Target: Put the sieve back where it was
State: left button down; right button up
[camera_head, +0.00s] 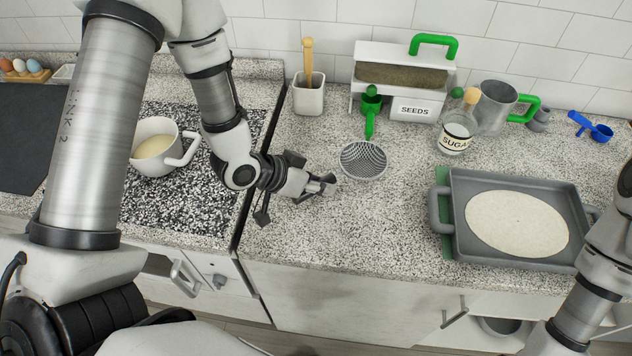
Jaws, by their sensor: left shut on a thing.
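The sieve (363,161) has a round grey mesh bowl and a green handle (370,122) pointing to the back. It is over the counter, in front of the seeds box. My left gripper (328,181) is shut, with its fingertips at the lower-left side of the sieve's rim; the exact contact is too small to see. Whether the bowl rests on the counter or is slightly raised, I cannot tell. My right arm comes in at the right edge, and its gripper is outside the view.
The seeds box (401,80), sugar jar (457,132), grey mug (494,105) and utensil pot (309,94) stand at the back. A grey tray (450,208) with a pale disc is at right. A white pot (187,150) stands on the stove. Counter between gripper and tray is clear.

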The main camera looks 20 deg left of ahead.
pick_arm(q)
jog(key=w+a, duration=0.1)
jog(key=w+a+p, duration=0.1)
jog(key=w+a, duration=0.1)
jog(key=shift+w+a+f, duration=0.2)
jog(key=shift+a+f, duration=0.1)
jog(key=shift+f, duration=0.1)
jog(key=f, duration=0.1)
jog(key=f+p, duration=0.1)
jog(key=f, duration=0.1)
jog(key=shift+d, duration=0.35)
jog(key=shift+a+f, duration=0.15)
jog(key=shift+f, duration=0.1)
jog(key=c, duration=1)
grip_release()
pick_arm(e)
jog(key=r, duration=0.3)
jog(key=shift+a, duration=0.2)
pick_arm(q)
jog(key=shift+r, duration=0.1)
